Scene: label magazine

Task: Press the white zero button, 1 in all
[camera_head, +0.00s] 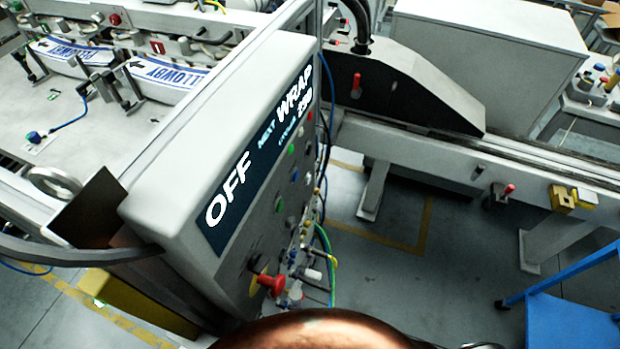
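A grey control box (190,130) stands tilted in the picture at centre left. Its dark display (258,170) reads "OFF" and "NEXT WRAP", with smaller text beside it. The face with the buttons is seen at a steep angle. It carries a row of small green, red and pale buttons, and a large red knob (271,284) on a yellow disc near its lower end. Whitish parts (313,274) stick out beside the knob. The labels are too small to read, so I cannot tell which button is the white zero button. Neither gripper is in view.
A machine bed (100,125) with blue-and-white printed labels lies at upper left. A long grey conveyor frame (430,150) runs to the right. A blue stand (570,315) is at lower right. Coloured cables hang by the box's button side. Open floor (420,290) lies right of the box.

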